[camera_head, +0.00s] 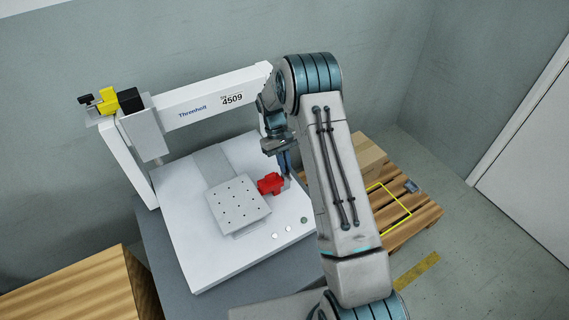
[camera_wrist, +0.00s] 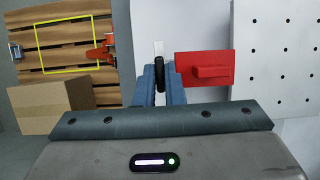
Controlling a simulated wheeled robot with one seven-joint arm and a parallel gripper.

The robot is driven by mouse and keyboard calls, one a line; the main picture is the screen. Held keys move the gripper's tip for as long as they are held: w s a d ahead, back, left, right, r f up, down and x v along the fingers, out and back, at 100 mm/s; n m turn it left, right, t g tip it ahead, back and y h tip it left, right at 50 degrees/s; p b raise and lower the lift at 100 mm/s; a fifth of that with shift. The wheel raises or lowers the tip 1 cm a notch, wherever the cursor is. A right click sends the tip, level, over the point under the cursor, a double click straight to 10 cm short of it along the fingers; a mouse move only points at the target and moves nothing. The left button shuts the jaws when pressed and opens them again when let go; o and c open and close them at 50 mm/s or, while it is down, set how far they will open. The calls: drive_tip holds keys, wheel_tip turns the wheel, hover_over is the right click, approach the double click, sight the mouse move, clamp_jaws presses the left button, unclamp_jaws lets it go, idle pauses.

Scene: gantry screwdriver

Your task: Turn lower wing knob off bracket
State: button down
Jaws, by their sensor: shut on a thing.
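My gripper (camera_head: 285,172) reaches down at the right side of the white machine base, beside a red block. In the wrist view its two blue-grey fingers (camera_wrist: 159,84) are shut on a small black wing knob (camera_wrist: 159,72). The knob sits at a pale upright bracket (camera_wrist: 158,48), just left of the red block (camera_wrist: 205,70). In the head view the bracket (camera_head: 287,182) shows as a small grey piece by the fingertips, and the red block (camera_head: 270,184) is beside it. The knob itself is hidden there by the fingers.
A perforated plate (camera_head: 238,205) lies left of the red block. The white gantry (camera_head: 205,98) spans behind, with a yellow part (camera_head: 108,99) at its left end. A wooden pallet (camera_head: 425,208) with a cardboard box (camera_wrist: 50,107) and an orange object (camera_wrist: 103,50) stands beyond the base.

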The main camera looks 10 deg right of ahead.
drive_tip(key=c, duration=1.5)
unclamp_jaws()
drive_tip(key=shift+r, duration=0.1)
drive_tip(key=p+v, duration=0.1)
drive_tip(key=v, duration=1.2)
drive_tip(key=shift+w+a+r, duration=0.15)
drive_tip(key=shift+w+r, duration=0.05)
drive_tip(key=shift+r, duration=0.1)
